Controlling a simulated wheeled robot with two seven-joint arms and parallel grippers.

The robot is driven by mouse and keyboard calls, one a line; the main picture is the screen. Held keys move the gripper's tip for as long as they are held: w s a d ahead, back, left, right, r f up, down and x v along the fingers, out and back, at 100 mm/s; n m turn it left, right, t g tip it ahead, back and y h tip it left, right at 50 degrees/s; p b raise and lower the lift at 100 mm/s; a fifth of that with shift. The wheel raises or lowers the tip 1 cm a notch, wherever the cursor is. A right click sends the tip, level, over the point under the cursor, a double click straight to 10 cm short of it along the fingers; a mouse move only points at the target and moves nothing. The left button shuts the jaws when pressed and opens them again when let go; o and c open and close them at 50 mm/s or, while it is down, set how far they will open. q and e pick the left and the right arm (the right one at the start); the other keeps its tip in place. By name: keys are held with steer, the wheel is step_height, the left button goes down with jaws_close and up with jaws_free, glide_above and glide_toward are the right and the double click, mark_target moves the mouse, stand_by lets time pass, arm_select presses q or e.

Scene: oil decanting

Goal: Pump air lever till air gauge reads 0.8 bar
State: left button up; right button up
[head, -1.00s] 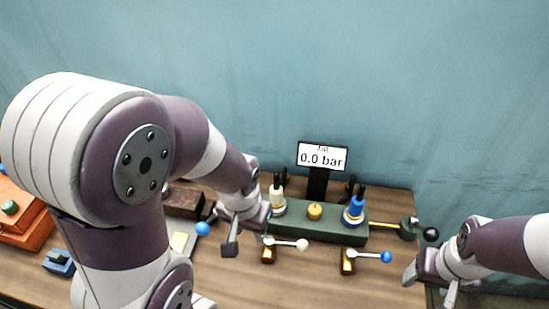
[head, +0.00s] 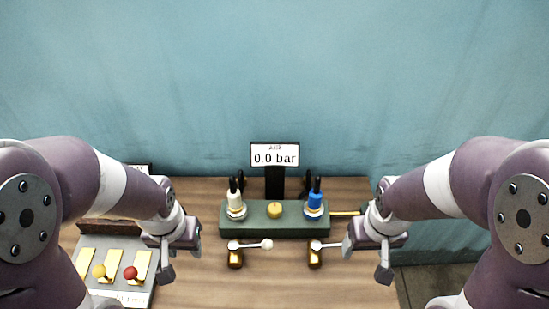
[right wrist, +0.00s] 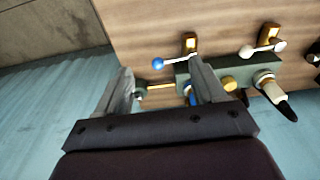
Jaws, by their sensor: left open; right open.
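The air gauge display (head: 274,157) stands behind the green block (head: 262,222) and reads 0.0 bar. A brass rod (head: 345,213) sticks out of the block's right end and runs behind my right gripper (head: 367,259); its far end is hidden. The rod also shows in the right wrist view (right wrist: 160,86), between and beyond the fingers. My right gripper is open and empty, above the table's right side. My left gripper (head: 180,258) is open and empty, left of the block.
A white-knobbed lever (head: 265,244) and a blue-knobbed lever (right wrist: 158,62) stand in front of the block. White (head: 236,205) and blue (head: 315,203) fittings flank a yellow knob (head: 275,209). A panel with yellow and red knobs (head: 130,272) sits at left. The front middle is clear.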

stand_by(0.3)
jaws_close()
stand_by(1.6)
